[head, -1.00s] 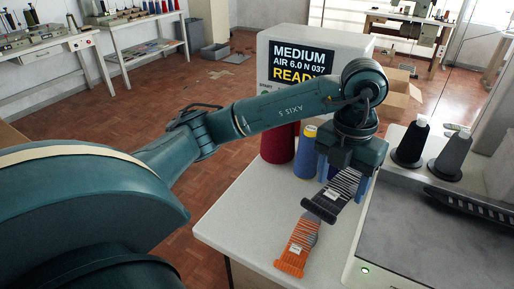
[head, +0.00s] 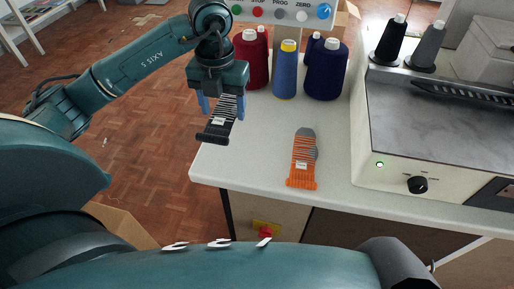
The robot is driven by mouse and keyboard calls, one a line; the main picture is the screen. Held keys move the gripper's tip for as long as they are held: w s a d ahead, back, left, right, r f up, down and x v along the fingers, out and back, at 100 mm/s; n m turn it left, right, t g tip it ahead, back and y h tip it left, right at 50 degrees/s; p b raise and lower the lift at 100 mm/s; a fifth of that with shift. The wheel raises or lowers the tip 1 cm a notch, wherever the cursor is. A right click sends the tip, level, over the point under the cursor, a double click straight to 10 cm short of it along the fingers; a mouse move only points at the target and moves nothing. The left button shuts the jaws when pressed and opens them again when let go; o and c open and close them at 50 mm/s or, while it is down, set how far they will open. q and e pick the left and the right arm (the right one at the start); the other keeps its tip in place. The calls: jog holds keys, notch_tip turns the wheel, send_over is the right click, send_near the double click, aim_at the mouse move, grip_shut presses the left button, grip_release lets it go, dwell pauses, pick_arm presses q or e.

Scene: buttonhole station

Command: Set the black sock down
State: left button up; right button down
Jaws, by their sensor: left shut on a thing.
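My left gripper (head: 222,106) points down with its blue fingers on either side of the black sock (head: 214,137), shut on its upper part. The sock is black with white stripes and a small white label, and hangs with its black cuff lowest. It shows in front of the left edge of the white table (head: 258,160); its height above the table is hard to tell. An orange sock with grey stripes and a grey end (head: 302,165) lies on the table to the right, apart from the black sock. My right gripper is out of view.
Red (head: 251,62), blue (head: 285,72) and dark blue (head: 326,75) thread cones stand at the back of the table. A machine (head: 435,160) with a knob and green light fills the right side. The tabletop around the orange sock is clear.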

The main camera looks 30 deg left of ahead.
aim_at(223, 117)
pick_arm(q)
notch_tip(223, 117, down, 6)
jog(key=shift+r, duration=0.1)
jog(key=shift+f, duration=0.6)
notch_tip(223, 117, down, 2)
jog(key=shift+f+b, duration=0.2)
jog(key=shift+b, duration=0.15)
jog(key=shift+f, duration=0.2)
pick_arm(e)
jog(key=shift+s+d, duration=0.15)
pick_arm(q)
jog(key=shift+f, duration=0.1)
jog(key=shift+f, duration=0.15)
jog(key=o, duration=1)
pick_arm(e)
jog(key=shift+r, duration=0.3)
